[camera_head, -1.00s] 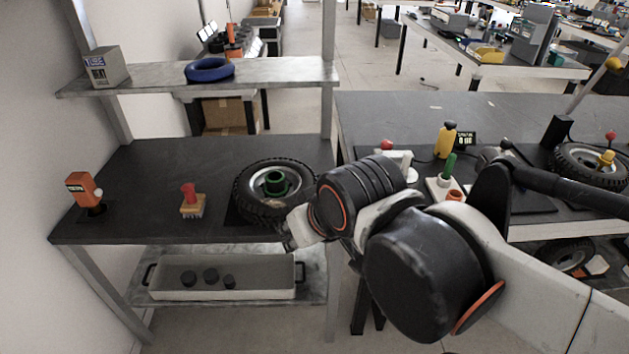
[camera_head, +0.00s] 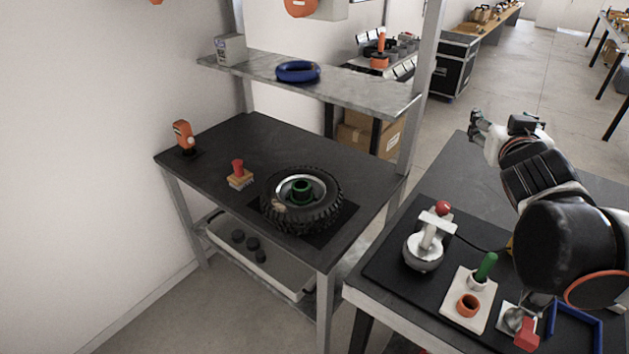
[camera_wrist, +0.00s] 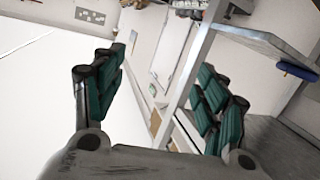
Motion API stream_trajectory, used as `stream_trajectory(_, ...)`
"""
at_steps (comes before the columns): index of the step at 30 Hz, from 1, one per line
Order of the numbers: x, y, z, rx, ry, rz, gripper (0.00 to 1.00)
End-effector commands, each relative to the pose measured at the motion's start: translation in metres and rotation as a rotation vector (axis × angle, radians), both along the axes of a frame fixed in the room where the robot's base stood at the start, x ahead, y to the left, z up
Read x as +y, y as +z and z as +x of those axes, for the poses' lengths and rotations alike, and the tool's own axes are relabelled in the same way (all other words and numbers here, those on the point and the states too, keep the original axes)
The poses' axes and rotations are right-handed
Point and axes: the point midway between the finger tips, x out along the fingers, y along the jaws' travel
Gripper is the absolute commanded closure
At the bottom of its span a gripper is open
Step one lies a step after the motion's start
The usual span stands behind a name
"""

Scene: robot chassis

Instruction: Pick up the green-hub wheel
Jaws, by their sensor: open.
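The green-hub wheel (camera_head: 325,215) lies flat on a dark mat on the left bench in the head view. It has a black knobbly tyre, a silver rim and a green hub (camera_head: 301,191) at its centre. My gripper (camera_head: 477,130) is raised at the right of the head view, over the far part of the right bench and well apart from the wheel. In the wrist view my gripper (camera_wrist: 160,95) shows its teal-padded fingers spread wide with nothing between them. The wheel is not in the wrist view.
A marble shelf (camera_head: 350,88) with a blue ring (camera_head: 298,71) and a grey box (camera_head: 230,49) hangs above the bench. A red-topped brush (camera_head: 239,174) and an orange device (camera_head: 184,137) stand left of the wheel. A metal post (camera_head: 418,95) rises between the benches.

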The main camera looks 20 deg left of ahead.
Motion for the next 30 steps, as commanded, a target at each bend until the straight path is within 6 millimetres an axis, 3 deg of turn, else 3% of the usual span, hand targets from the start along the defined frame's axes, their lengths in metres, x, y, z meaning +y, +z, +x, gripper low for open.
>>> stream_trajectory(1, 0.014, 0.011, 0.020, -0.053, 0.044, -0.006, 0.33)
stream_trajectory(6, 0.070, 0.027, 0.066, -0.196, 0.227, -0.016, 0.33)
stream_trajectory(10, 0.120, 0.019, 0.089, -0.253, 0.400, -0.019, 0.33)
stream_trajectory(13, 0.161, 0.000, 0.100, -0.262, 0.546, -0.021, 0.33)
stream_trajectory(17, 0.211, -0.041, 0.104, -0.226, 0.739, -0.022, 0.33)
stream_trajectory(21, 0.257, -0.104, 0.096, -0.123, 0.937, -0.026, 0.33)
stream_trajectory(27, 0.293, -0.200, 0.072, 0.083, 1.140, -0.035, 0.33)
stream_trajectory(30, 0.300, -0.235, 0.061, 0.171, 1.194, -0.041, 0.33)
